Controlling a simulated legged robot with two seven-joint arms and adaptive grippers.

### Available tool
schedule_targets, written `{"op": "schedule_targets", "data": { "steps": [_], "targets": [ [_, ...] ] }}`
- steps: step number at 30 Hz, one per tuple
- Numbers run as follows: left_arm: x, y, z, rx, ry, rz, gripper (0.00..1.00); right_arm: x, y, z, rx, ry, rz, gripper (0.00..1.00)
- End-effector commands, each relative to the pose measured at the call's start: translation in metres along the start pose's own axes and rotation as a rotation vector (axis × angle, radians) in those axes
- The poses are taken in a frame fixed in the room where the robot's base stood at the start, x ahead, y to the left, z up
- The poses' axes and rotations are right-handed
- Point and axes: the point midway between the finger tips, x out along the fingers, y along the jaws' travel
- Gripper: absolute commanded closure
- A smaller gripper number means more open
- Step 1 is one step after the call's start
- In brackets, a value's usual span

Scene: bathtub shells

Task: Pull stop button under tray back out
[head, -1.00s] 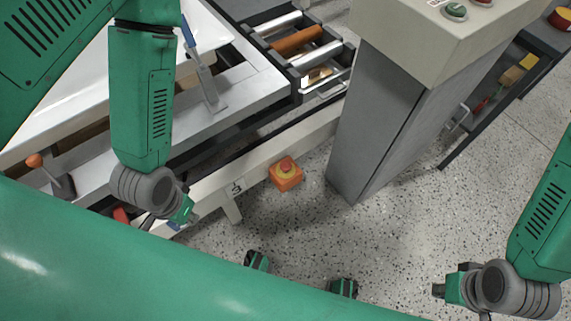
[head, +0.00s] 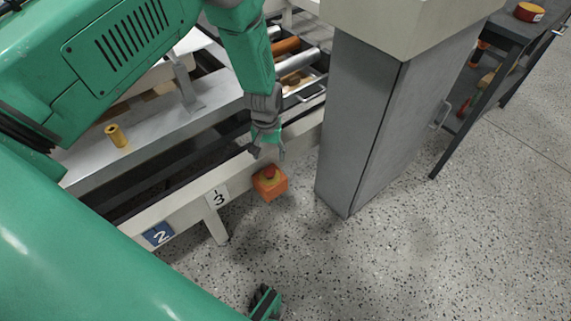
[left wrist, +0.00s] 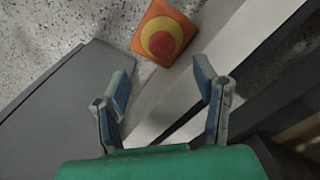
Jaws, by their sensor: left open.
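The stop button is a red mushroom head (head: 269,172) on an orange box (head: 272,188), fixed at the side of the pale frame rail below the tray (head: 160,112). In the left wrist view the red button (left wrist: 162,43) sits on a yellow disc on the orange box (left wrist: 145,24), beyond the fingertips. My left gripper (head: 265,152) is open and empty, pointing down just above the button and apart from it in the wrist view. Its two blue-padded fingers (left wrist: 160,82) are spread wide.
A grey pedestal (head: 365,130) stands close to the right of the button. The rail carries number plates 2 (head: 158,234) and 3 (head: 218,197). A dark shelf table (head: 500,60) is at the far right. The speckled floor in front is open.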

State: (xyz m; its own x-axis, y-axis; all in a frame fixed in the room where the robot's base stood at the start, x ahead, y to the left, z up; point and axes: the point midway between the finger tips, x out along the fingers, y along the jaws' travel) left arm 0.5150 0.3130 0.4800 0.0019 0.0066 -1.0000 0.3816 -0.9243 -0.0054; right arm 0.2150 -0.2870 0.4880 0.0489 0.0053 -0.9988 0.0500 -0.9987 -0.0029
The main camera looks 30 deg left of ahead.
Motion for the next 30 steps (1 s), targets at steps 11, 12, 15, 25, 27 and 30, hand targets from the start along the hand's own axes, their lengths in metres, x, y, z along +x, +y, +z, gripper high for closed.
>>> {"op": "schedule_targets", "data": {
  "steps": [11,12,15,25,27,30],
  "targets": [
    [0.029,0.003,0.001,-0.002,-0.001,-0.007,0.45,0.027,-0.001,0.001,-0.002,0.002,-0.001,1.00],
    [0.034,0.003,0.001,-0.002,0.000,-0.008,0.45,0.032,-0.001,0.001,-0.002,0.002,-0.001,1.00],
    [0.049,0.003,0.001,-0.002,0.001,-0.008,0.45,0.044,-0.001,0.002,-0.001,0.001,-0.001,1.00],
    [0.079,0.001,0.000,-0.001,-0.001,-0.003,0.45,0.062,-0.001,0.003,-0.001,0.001,-0.001,1.00],
    [0.079,0.001,0.000,-0.001,0.000,-0.003,0.45,0.062,-0.001,0.003,-0.002,0.001,-0.001,1.00],
    [0.078,0.002,0.001,-0.002,0.000,-0.005,0.45,0.062,-0.001,0.003,-0.002,0.002,-0.001,1.00]
  ]
}}
